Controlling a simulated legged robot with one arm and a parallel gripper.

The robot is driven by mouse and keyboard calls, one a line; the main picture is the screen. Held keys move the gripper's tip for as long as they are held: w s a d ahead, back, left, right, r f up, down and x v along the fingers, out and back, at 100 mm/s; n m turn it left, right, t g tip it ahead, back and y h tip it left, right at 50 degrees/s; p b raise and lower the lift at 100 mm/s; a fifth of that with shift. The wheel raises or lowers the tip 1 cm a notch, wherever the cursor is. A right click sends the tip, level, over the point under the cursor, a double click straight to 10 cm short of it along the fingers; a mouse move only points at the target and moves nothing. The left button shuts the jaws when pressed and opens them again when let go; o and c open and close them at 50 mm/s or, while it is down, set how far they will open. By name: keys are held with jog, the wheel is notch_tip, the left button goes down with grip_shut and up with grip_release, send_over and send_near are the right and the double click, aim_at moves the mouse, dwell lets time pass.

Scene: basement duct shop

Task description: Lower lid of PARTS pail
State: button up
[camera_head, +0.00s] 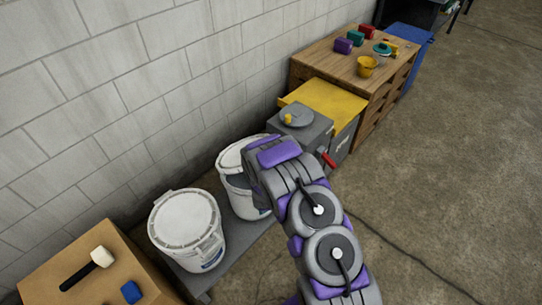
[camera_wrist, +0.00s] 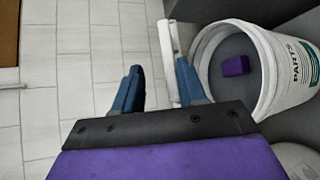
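The PARTS pail (camera_wrist: 300,75) is white and open in the wrist view, with its label at the right and a purple block (camera_wrist: 235,66) inside. Its white lid (camera_wrist: 169,50) stands edge-on beside the rim, raised off the opening. My gripper (camera_wrist: 160,72) is open, with two blue fingers. The right finger is close to the lid's edge; I cannot tell whether it touches. In the head view, a white pail (camera_head: 231,184) stands by the wall, partly behind my arm, which hides the gripper.
Another white pail (camera_head: 187,225) with its lid on stands at the left. A wooden box (camera_head: 125,275) with a mallet (camera_head: 90,267) and a blue block (camera_head: 131,292) is at lower left. Floor on the right is clear.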

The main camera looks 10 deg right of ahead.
jog(key=p+v, duration=0.2)
jog(key=v, duration=1.1)
jog(key=shift+d+f, duration=0.1)
